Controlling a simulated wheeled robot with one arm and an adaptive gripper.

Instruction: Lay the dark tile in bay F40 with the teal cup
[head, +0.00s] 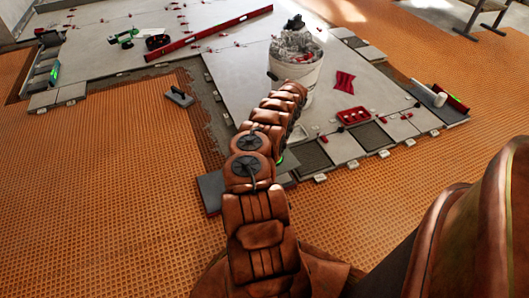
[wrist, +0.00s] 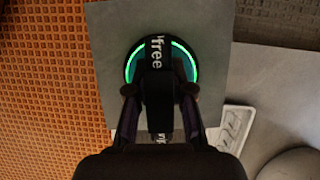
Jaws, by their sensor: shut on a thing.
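The teal cup (wrist: 133,66) has a lit green ring and a band reading "free". My gripper (wrist: 160,95) is shut on it in the wrist view. The cup sits over the face of a grey tile (wrist: 110,35), likely the dark tile; I cannot tell whether it is stuck to it. In the head view the darker slab (head: 210,190) shows left of my arm, at the floor's front edge, and my arm hides much of it and my gripper. Dark open bays (head: 311,153) lie to the right along the edge. The bay tags are too small to read, so I cannot tell which is F40.
A white bucket (head: 300,75) full of clips stands on the pale tiles behind my arm. A red tray (head: 354,116) and a red piece (head: 344,82) lie right of it. A trowel (head: 179,96) lies left. A long red level (head: 210,33) lies farther back. Orange matting surrounds the floor.

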